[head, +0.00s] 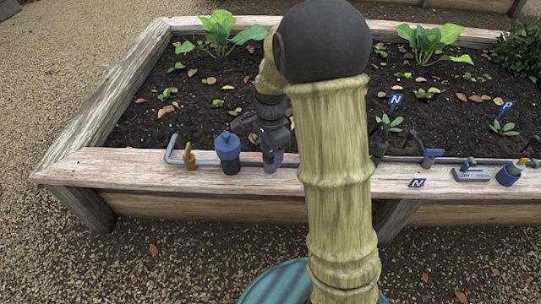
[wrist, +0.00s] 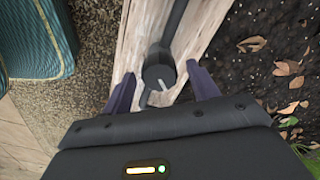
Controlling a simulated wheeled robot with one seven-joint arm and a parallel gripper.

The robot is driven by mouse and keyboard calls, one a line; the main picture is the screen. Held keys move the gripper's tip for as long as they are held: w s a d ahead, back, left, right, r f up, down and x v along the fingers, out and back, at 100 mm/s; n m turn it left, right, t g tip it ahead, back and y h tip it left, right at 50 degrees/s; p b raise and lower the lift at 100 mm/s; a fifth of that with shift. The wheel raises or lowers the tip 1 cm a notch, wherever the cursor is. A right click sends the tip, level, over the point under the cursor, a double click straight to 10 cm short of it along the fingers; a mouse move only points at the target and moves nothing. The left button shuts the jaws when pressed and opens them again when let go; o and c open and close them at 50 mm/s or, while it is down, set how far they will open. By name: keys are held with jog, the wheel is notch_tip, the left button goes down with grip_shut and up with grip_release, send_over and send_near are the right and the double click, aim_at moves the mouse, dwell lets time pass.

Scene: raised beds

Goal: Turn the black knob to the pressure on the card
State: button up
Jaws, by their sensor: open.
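The black knob (wrist: 157,72) shows in the wrist view as a round cap with a light pointer line, on a dark pipe along the wooden edge. My gripper (wrist: 161,75) is open, with one purple finger on each side of the knob; I cannot tell whether they touch it. In the head view my gripper (head: 272,160) is low over the bed's front board, and the arm hides part of that area.
The pipe carries a brass valve (head: 189,157) and a blue-topped canister (head: 228,152) left of my gripper. A grey labelled block (head: 471,174) and a blue-banded fitting (head: 510,173) are at right. Blue markers (head: 397,100) stand in the soil.

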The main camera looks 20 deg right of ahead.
jog(key=shift+f, duration=0.1)
jog(key=c, duration=1)
